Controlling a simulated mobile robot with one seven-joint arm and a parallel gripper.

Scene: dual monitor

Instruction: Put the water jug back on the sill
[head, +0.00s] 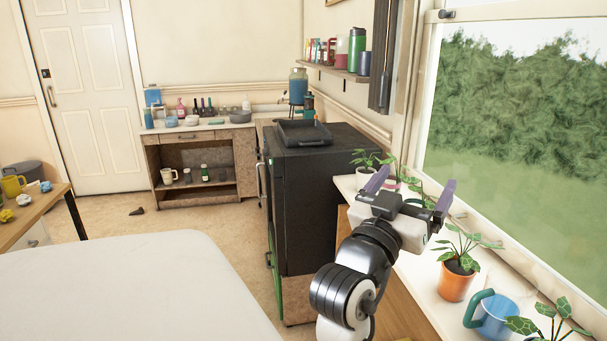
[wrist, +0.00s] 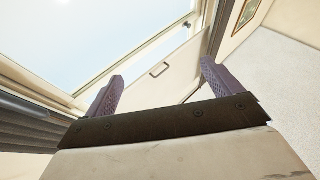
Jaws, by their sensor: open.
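A blue water jug (head: 496,318) with a green handle stands on the white window sill (head: 423,277) at the lower right of the head view. It is between an orange plant pot and another leafy plant, which partly covers it. My gripper (head: 411,187) is open and empty, raised above the far part of the sill, well apart from the jug. In the wrist view my gripper's two purple fingers (wrist: 160,88) are spread with nothing between them. The jug is not in the wrist view.
An orange potted plant (head: 456,281) stands on the sill close to the jug. More plants (head: 367,159) are farther along it. A black fridge (head: 318,200) with a dark tray (head: 303,134) on top stands beyond. A white surface (head: 135,290) fills the lower left.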

